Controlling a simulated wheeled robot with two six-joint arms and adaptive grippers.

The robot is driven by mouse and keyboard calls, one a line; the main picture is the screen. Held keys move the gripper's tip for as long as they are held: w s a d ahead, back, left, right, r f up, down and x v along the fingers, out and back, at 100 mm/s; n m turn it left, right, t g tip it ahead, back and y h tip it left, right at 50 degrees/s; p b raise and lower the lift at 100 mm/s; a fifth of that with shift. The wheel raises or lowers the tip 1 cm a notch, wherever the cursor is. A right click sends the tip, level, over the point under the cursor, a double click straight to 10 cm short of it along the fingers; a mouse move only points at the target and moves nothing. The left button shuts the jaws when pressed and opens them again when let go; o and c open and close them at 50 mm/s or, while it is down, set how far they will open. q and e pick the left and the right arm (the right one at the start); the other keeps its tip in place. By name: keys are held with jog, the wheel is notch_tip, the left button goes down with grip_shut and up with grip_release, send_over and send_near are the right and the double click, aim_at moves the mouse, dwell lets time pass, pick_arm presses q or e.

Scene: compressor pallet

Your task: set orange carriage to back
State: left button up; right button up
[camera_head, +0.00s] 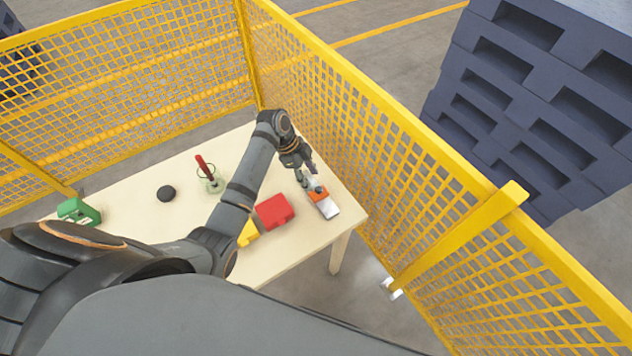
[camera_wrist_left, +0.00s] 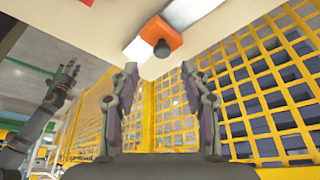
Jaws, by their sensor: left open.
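The orange carriage (camera_head: 318,194) sits on a pale metal rail (camera_head: 329,209) near the table's right corner. In the left wrist view the orange carriage (camera_wrist_left: 163,36) has a dark round knob, and the rail (camera_wrist_left: 190,10) shows on both sides of it. My left gripper (camera_head: 304,164) is close to the carriage in the head view and partly hides the rail's far end. In the left wrist view its two fingers (camera_wrist_left: 160,72) are apart with nothing between them, and the carriage shows beyond the tips. A dark arm, apparently my right (camera_wrist_left: 62,80), shows small at the left.
On the table (camera_head: 140,228) are a red box (camera_head: 274,211), a yellow piece (camera_head: 248,233), a red-handled tool in a clear holder (camera_head: 207,174), a black disc (camera_head: 166,193) and a green item (camera_head: 78,211). Yellow mesh fencing (camera_head: 345,125) stands close behind and right.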

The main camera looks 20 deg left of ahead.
aim_at(318, 188)
pick_arm(q)
jog(key=x, duration=0.4)
jog(key=shift+w+f, duration=0.3)
jog(key=shift+f, duration=0.05)
jog(key=shift+s+d+f, duration=0.25)
jog(key=shift+w, duration=0.1)
grip_shut()
